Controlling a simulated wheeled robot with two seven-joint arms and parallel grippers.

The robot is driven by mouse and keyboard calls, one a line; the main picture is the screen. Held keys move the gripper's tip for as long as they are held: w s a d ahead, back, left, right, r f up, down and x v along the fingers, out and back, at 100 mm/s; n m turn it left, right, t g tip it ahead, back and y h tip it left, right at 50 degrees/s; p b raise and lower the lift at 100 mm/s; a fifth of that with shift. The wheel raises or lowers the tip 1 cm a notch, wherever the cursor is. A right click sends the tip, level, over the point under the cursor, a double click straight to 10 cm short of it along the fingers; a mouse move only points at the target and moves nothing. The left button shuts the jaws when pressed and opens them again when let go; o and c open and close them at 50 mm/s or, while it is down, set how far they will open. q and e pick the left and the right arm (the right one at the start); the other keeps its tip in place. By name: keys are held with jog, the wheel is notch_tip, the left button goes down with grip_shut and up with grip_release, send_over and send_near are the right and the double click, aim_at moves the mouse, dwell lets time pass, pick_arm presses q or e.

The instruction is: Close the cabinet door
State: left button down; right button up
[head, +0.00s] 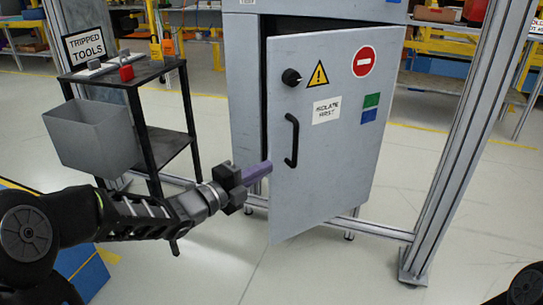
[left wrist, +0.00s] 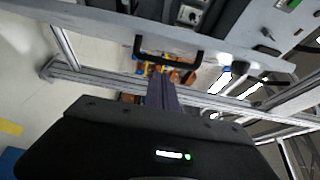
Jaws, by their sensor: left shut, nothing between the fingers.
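The grey cabinet door (head: 335,170) stands partly open in the head view. Its free edge is on the left, swung toward me, and a dark gap shows between it and the cabinet (head: 245,110). A black handle (head: 291,140) is on the door's left side; it also shows in the left wrist view (left wrist: 168,58). My left gripper (head: 262,171) is shut and empty, with its purple fingers together. Its tips are at the door's left edge, below and left of the handle. I cannot tell whether they touch the door. My right gripper is out of view.
A metal frame post (head: 460,140) rises at right. The floor before the door is clear.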

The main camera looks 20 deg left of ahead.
aim_at(271, 152)
pick_arm(q)
jog(key=b+x, duration=0.1)
jog(key=x, duration=0.4)
jog(key=shift+w+d+f, duration=0.15)
jog(key=shift+w+d, duration=0.1)
jog(key=w+a+b, duration=0.1)
jog(key=w+a, duration=0.2)
